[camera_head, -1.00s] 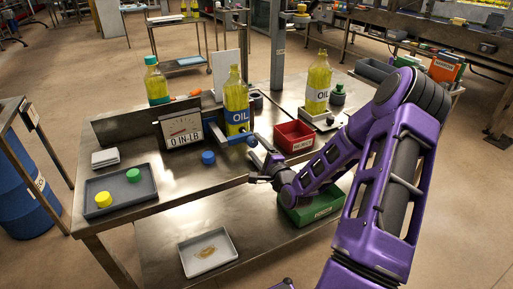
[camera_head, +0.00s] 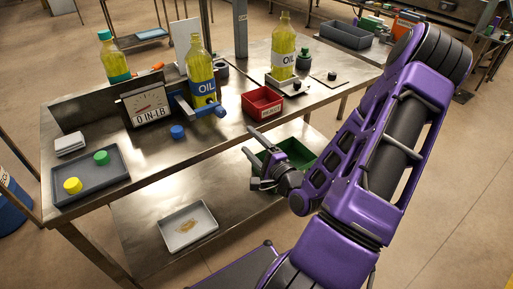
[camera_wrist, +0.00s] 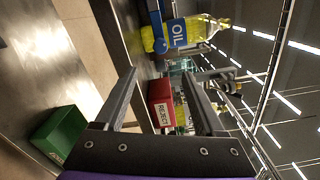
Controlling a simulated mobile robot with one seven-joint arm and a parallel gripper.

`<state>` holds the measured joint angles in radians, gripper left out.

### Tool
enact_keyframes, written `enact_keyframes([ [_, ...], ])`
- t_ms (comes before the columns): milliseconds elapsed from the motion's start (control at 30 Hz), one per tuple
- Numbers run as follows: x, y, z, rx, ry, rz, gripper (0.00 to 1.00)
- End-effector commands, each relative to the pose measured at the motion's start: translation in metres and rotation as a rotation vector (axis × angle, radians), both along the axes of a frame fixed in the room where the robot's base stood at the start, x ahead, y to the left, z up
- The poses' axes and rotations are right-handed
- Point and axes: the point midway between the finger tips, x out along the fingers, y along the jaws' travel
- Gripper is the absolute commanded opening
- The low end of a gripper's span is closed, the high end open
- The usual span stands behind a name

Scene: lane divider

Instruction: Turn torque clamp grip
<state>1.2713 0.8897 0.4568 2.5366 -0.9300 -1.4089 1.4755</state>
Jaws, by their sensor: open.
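The torque clamp's blue grip (camera_head: 207,109) sticks out at the front of the clamp on the bench, beside an upright oil bottle (camera_head: 201,75) with yellow liquid and a blue label. The dial (camera_head: 147,106) next to it reads 0 IN-LB. My gripper (camera_head: 253,168) is open and empty, in front of the bench edge, apart from the grip and lower right of it. In the wrist view the two fingers (camera_wrist: 159,76) are spread with nothing between them. The labelled bottle (camera_wrist: 188,34) and blue clamp parts (camera_wrist: 155,20) lie beyond the fingertips, up in the picture.
A red REJECT bin (camera_head: 262,103) stands on the bench right of the clamp. A green bin (camera_head: 293,153) and a pale tray (camera_head: 188,228) are on the lower shelf. A grey tray (camera_head: 115,185) holds yellow and green caps. A loose blue cap (camera_head: 177,132) lies near the bench edge.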

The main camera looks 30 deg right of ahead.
Motion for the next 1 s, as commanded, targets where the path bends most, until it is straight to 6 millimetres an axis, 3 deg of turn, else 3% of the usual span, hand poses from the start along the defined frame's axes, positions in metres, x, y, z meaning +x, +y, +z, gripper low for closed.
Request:
enact_keyframes([
  [100,-0.016,-0.001,0.003,0.002,0.003,-0.001,0.71],
  [300,-0.026,-0.001,0.001,0.000,0.000,-0.001,0.71],
  [1000,-0.026,-0.001,0.000,-0.001,0.000,0.000,0.71],
])
